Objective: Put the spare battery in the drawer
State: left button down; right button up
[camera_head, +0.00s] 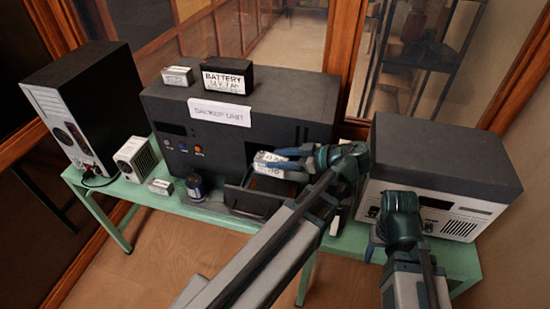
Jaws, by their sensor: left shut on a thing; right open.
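My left gripper (265,164) is shut on a small battery-like block with a white label (271,157), probably the spare battery. It holds the block over the open drawer (252,203), which sticks out from the front of the black backup unit (163,107). The fingers and arm hide part of the block and the drawer's right side. Whether the block touches the drawer cannot be told. My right gripper (373,246) is open, low in front of the white-fronted unit and well right of the drawer; its fingers are partly hidden.
A large black battery (228,78) and a small white-labelled box (177,76) stand on the backup unit. A dark cylinder (196,187) and another small box (160,187) stand left of the drawer on the green table (226,221). A white-fronted unit (440,165) stands right.

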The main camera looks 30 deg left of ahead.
pick_arm(q)
notch_tip(320, 180, down, 8)
jog(key=b, duration=0.7)
jog(key=shift+r+b, duration=0.15)
jog(key=shift+b, duration=0.25)
jog(key=shift+f+b, duration=0.45)
jog(key=shift+f, duration=0.05)
jog(key=shift+c, duration=0.9)
grip_release()
jog(key=p+v, duration=0.2)
jog(key=v, duration=0.5)
jog(key=shift+d+r+p, duration=0.15)
jog(key=shift+d+p, duration=0.05)
jog(key=shift+p, duration=0.2)
